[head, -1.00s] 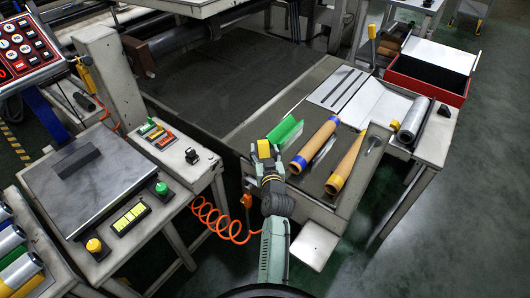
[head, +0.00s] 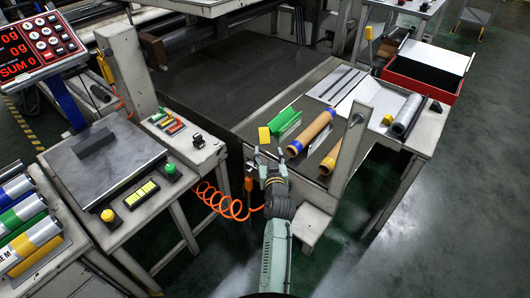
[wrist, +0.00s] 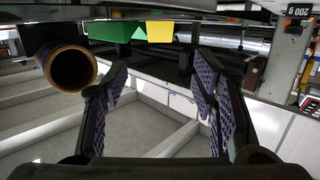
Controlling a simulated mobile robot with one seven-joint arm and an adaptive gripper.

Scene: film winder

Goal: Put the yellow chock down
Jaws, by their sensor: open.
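The yellow chock (head: 264,135) stands at the near left edge of the dark bench top, left of a green chock (head: 286,122). In the wrist view, which is upside down, the yellow chock (wrist: 160,31) sits beside the green chock (wrist: 112,31), against the bench. My gripper (head: 268,152) is just on the near side of the yellow chock, apart from it. In the wrist view its two fingers (wrist: 162,72) are wide apart with nothing between them. The chock's underside does not show clearly.
A brown roll with blue ends (head: 311,132) lies right of the chocks. A slanted grey upright (head: 347,152) stands farther right. A red tray (head: 427,82) and a grey roll (head: 406,115) are beyond. An orange coiled hose (head: 222,204) hangs left of my arm.

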